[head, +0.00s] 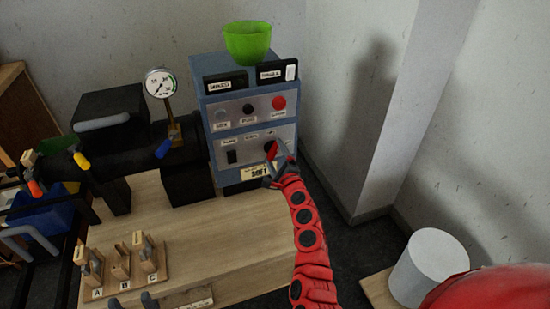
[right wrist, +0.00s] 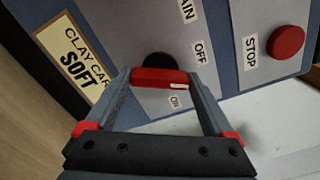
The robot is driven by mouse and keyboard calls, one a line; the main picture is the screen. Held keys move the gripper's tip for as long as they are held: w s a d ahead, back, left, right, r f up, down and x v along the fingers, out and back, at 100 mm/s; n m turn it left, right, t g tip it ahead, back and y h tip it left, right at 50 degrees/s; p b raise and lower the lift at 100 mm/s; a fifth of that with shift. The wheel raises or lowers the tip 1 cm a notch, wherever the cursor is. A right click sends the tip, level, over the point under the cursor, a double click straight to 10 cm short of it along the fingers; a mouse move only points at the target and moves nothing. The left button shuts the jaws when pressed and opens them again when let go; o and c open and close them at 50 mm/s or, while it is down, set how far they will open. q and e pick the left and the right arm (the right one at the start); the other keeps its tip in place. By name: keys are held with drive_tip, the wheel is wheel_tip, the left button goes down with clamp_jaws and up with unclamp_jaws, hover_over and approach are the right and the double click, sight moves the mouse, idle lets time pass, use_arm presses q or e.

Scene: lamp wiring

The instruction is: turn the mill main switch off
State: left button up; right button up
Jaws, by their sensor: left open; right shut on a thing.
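The mill main switch (head: 270,147) is a rotary knob on the lower panel of the blue-grey control box. In the right wrist view its red handle (right wrist: 158,76) lies across a round black base between my fingers. A white mark near its right end lies close to the ON label (right wrist: 175,101), with the OFF label (right wrist: 201,52) farther up. My right gripper (head: 280,155) is shut on this handle and partly hides the knob in the head view. My left gripper (head: 131,300) shows only dark fingertips at the bottom edge, apart and empty.
A red STOP button (right wrist: 286,43) sits beside the switch in the right wrist view. A green bowl (head: 247,42) stands on the control box (head: 198,85). A pressure gauge (head: 160,83) stands left of it. Labelled wooden stands (head: 121,262) are near the left gripper; the middle bench (head: 215,245) is clear.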

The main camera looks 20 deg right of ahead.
drive_tip(key=n+b, duration=0.1)
drive_tip(key=n, duration=0.3)
drive_tip(key=shift+f+b, duration=0.2)
drive_tip(key=shift+b, duration=0.15)
drive_tip(key=shift+n+b, duration=0.35)
drive_tip(key=shift+n, duration=0.45)
drive_tip(key=shift+r, duration=0.1)
drive_tip(key=o, duration=1.1)
drive_tip(key=shift+s, duration=0.1)
drive_tip(key=s, duration=0.5)
drive_tip(key=s+b, duration=0.1)
drive_tip(key=s, duration=1.1)
drive_tip(key=shift+s+d+b, duration=0.15)
drive_tip(key=shift+d+b, duration=0.15)
drive_tip(key=shift+b, duration=0.1)
